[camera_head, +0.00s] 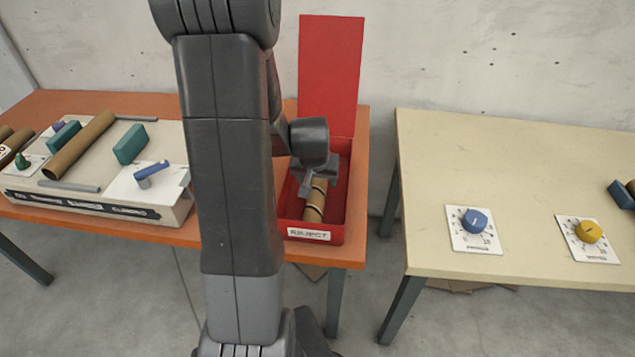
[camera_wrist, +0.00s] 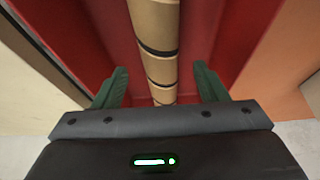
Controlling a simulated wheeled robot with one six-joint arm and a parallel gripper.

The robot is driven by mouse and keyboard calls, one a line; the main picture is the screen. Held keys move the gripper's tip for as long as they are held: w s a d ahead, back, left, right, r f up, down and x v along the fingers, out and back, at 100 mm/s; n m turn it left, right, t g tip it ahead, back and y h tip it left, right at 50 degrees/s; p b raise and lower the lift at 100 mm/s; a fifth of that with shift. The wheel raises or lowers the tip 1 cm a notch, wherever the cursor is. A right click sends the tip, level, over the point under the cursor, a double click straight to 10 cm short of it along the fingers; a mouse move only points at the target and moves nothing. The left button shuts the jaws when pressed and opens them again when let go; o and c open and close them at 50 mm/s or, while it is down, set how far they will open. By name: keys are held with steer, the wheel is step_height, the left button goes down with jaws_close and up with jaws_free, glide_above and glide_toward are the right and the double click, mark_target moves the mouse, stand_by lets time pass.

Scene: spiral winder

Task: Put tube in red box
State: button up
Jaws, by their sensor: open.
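The red box (camera_head: 337,226) stands on the orange table with its lid (camera_head: 331,70) raised upright at the back and a "REJECT" label on its front. A brown cardboard tube (camera_head: 314,205) with dark bands lies inside the box, running front to back. My gripper (camera_head: 312,188) is over the box. In the wrist view, my gripper (camera_wrist: 160,88) is open, with a green finger on each side of the tube (camera_wrist: 155,30) and a gap between each finger and the tube. My arm hides the left part of the box in the head view.
A winder machine (camera_head: 110,190) with another brown tube (camera_head: 80,145) on top stands left on the orange table (camera_head: 90,100). A cream table (camera_head: 500,150) with a blue dial (camera_head: 474,220) and a yellow dial (camera_head: 588,231) stands right, across a gap.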

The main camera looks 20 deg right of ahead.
steer(key=v, duration=0.6)
steer(key=shift+r, duration=0.3)
stand_by(0.8)
